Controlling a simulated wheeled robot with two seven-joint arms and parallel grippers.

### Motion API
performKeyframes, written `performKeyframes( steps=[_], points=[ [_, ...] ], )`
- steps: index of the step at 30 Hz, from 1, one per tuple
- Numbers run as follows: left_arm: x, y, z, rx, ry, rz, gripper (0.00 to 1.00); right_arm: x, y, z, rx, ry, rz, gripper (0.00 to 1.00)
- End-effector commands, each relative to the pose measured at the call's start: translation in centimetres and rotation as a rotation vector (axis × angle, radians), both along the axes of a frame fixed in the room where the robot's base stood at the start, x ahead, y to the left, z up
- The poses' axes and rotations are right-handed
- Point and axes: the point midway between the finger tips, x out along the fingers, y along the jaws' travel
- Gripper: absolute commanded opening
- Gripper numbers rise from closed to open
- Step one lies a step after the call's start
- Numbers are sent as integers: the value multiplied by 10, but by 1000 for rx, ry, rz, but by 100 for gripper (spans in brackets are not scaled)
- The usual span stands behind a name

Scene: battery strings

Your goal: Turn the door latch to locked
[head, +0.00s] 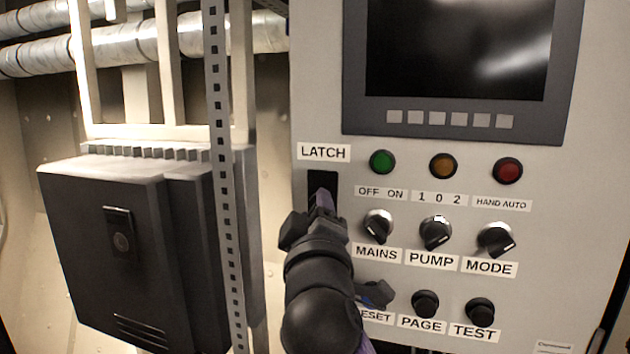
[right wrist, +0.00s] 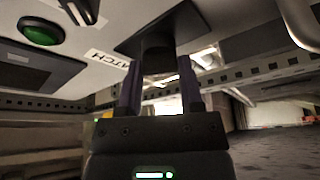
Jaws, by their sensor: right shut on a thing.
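The door latch sits on a black plate (head: 322,180) under the LATCH label (head: 323,152), at the left edge of the grey panel door. My right gripper (head: 322,203) reaches up to it and covers the handle in the head view, so its angle cannot be told there. In the right wrist view, the dark latch handle (right wrist: 158,60) stands out from its plate between the two fingers of my right gripper (right wrist: 159,88). The right gripper is shut on the handle. My left gripper is not in view.
Right of the latch are lamps, the MAINS knob (head: 378,226), PUMP knob (head: 436,232) and MODE knob (head: 496,239), and push buttons below. A dark screen (head: 460,48) is above. A perforated metal post (head: 222,150) and a black box (head: 125,250) stand left.

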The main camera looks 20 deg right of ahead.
Motion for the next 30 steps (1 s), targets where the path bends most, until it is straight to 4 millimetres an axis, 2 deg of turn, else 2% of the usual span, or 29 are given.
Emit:
performKeyframes(
  steps=[1,9,19,30],
  points=[
    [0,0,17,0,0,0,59,0,0,8,-36,26,0,0],
    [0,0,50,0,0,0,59,0,0,6,-235,157,1,0],
    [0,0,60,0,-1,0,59,0,0,3,-407,272,0,0],
    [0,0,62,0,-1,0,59,0,0,2,-485,326,1,0]
  ],
)
